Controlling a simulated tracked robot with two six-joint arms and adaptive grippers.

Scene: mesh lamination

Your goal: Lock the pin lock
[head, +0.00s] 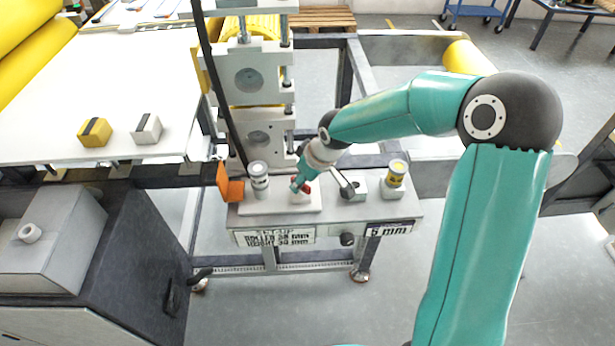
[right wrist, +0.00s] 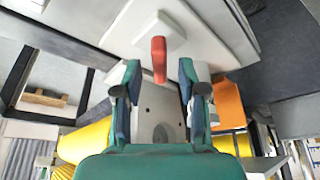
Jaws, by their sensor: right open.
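The pin lock shows as a red handle (head: 306,186) on a pale plate on the small machine table in the head view, partly covered by my right gripper. In the right wrist view the red handle (right wrist: 158,58) hangs from a white block, between the fingertips. My right gripper (head: 299,184) is at the handle. In the right wrist view the right gripper (right wrist: 159,78) is open, with one finger on each side of the handle and a gap to both. My left gripper is not in view.
A white-topped dial cylinder (head: 258,181) and an orange bracket (head: 231,187) stand left of the handle. A small lever block (head: 354,189) and a yellow-topped cylinder (head: 396,173) stand right. A tall roller frame (head: 262,102) rises behind. Free floor lies in front of the table.

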